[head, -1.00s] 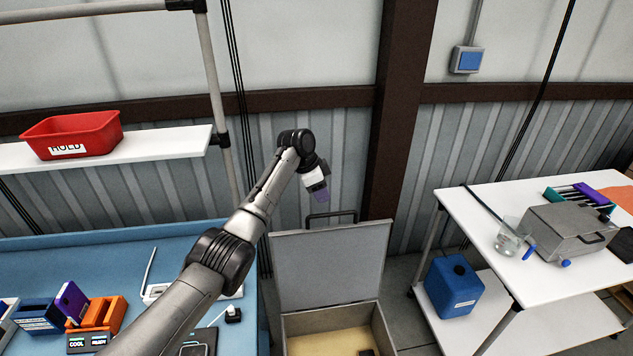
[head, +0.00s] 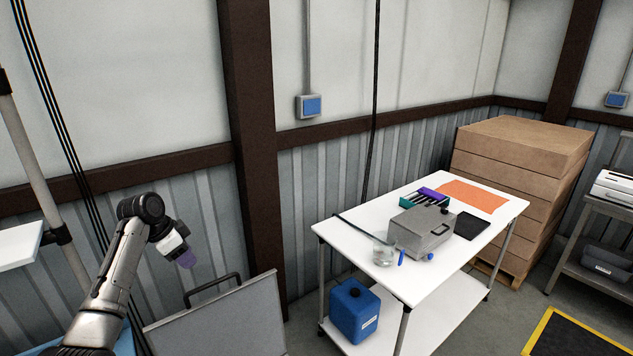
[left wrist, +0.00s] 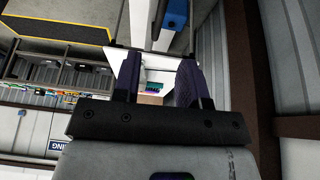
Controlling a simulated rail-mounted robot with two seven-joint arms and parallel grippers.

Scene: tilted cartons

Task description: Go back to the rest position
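My left arm comes in from the lower left of the head view. Its left gripper (head: 187,259), with purple fingertips, hangs in the air above and left of the raised grey lid of a case (head: 225,318). In the left wrist view the two fingers of the left gripper (left wrist: 158,72) stand apart, with nothing held between them. My right gripper is in neither view.
A white table (head: 455,250) carries a grey metal box (head: 420,232), a glass beaker (head: 383,255) and a black pad (head: 472,227). A blue canister (head: 354,311) is on its lower shelf. Stacked cartons (head: 520,160) stand behind.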

